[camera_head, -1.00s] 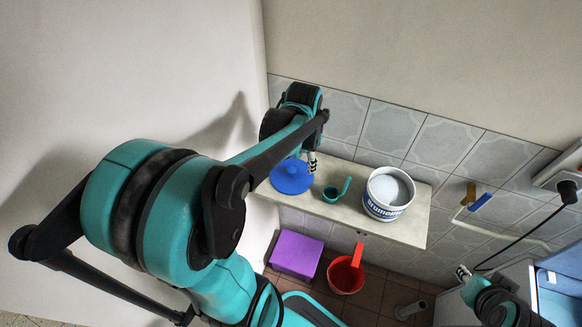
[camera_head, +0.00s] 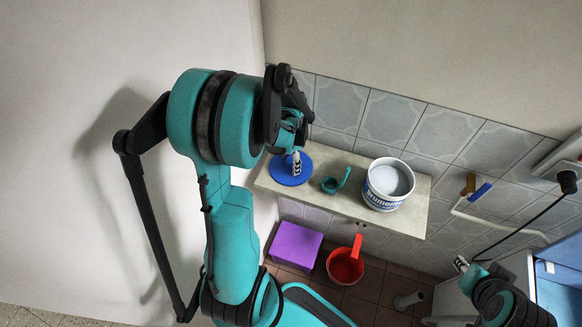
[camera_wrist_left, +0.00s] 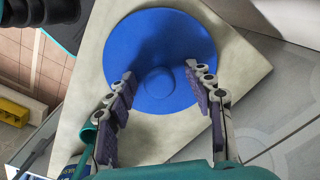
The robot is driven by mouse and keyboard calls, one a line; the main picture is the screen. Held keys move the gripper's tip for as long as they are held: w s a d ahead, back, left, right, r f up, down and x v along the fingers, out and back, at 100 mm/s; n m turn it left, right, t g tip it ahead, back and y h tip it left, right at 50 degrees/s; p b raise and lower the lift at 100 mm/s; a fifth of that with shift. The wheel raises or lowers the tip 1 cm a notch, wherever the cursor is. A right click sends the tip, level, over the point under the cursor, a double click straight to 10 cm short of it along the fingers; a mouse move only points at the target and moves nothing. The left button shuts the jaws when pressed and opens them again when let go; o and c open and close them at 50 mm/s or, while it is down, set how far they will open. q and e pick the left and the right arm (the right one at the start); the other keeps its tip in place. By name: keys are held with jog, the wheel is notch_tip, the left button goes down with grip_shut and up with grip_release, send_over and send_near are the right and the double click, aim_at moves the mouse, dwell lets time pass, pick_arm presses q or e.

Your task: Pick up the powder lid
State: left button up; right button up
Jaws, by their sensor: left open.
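The powder lid, a round blue disc, lies flat at the left end of the shelf (camera_head: 340,205) in the head view (camera_head: 282,173). My left gripper (camera_head: 297,164) is over the lid; part of the lid is hidden behind the arm.
A teal scoop (camera_head: 332,185) lies on the shelf just right of the lid. A white tub of powder (camera_head: 380,198) with blue lettering stands further right. A tiled wall is behind. Below are a purple box (camera_head: 296,248) and a red pot (camera_head: 345,268) on the floor.

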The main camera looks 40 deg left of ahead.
pick_arm(q)
jog(key=c, duration=1.2)
jog(key=shift+o, duration=0.2)
